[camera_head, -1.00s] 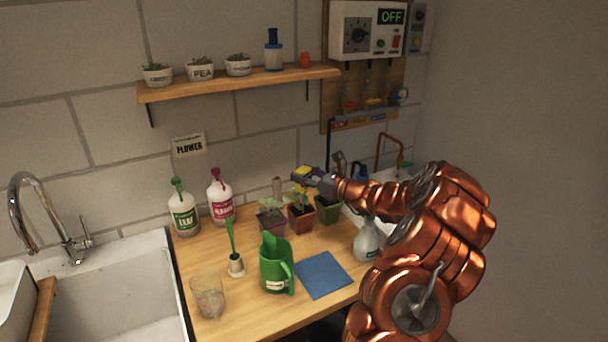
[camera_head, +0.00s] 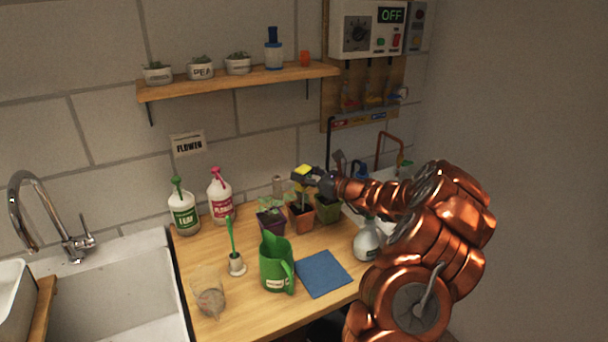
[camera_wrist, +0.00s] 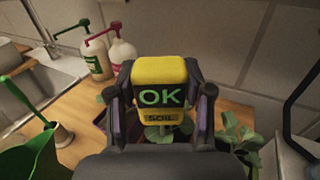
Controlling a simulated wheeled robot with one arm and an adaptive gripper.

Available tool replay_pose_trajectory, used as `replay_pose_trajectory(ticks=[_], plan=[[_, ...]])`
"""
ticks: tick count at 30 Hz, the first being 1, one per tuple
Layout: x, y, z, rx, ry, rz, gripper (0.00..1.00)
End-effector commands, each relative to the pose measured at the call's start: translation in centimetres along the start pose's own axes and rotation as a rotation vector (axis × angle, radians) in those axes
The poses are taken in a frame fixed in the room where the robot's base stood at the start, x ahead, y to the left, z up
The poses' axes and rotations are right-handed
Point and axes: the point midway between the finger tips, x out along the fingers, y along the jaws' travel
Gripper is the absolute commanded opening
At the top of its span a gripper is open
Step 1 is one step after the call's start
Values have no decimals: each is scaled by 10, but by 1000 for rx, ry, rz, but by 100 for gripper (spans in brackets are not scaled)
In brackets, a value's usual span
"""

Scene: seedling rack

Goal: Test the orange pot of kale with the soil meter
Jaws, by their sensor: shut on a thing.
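My gripper (camera_head: 312,176) is shut on the yellow soil meter (camera_head: 303,170), above the row of pots. In the wrist view the meter (camera_wrist: 160,72) stands upright between the fingers, and its dark screen reads "OK" in green. The orange pot (camera_head: 301,219) stands on the wooden bench in the middle of the row, below the meter. Its kale leaves (camera_wrist: 153,133) show just below the meter in the wrist view. The lower end of the probe is hidden, so its depth in the soil cannot be seen.
A purple pot (camera_head: 271,224) stands left of the orange pot and a green pot (camera_head: 327,211) right of it. A green watering can (camera_head: 276,272), a blue cloth (camera_head: 323,274) and a spray bottle (camera_head: 368,243) are in front. Two pump bottles (camera_head: 184,214) stand at the back left.

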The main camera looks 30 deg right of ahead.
Motion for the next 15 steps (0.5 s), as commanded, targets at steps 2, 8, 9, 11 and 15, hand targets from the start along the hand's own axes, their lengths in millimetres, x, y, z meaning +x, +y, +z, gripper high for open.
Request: replay_pose_trajectory(ticks=[2,8,9,11,15], plan=[[0,0,8,-1,0,1,8],[0,1,25,-1,-1,2,8],[0,1,29,-1,-2,2,8],[0,1,34,-2,-2,1,8],[0,0,45,-1,-2,1,8]])
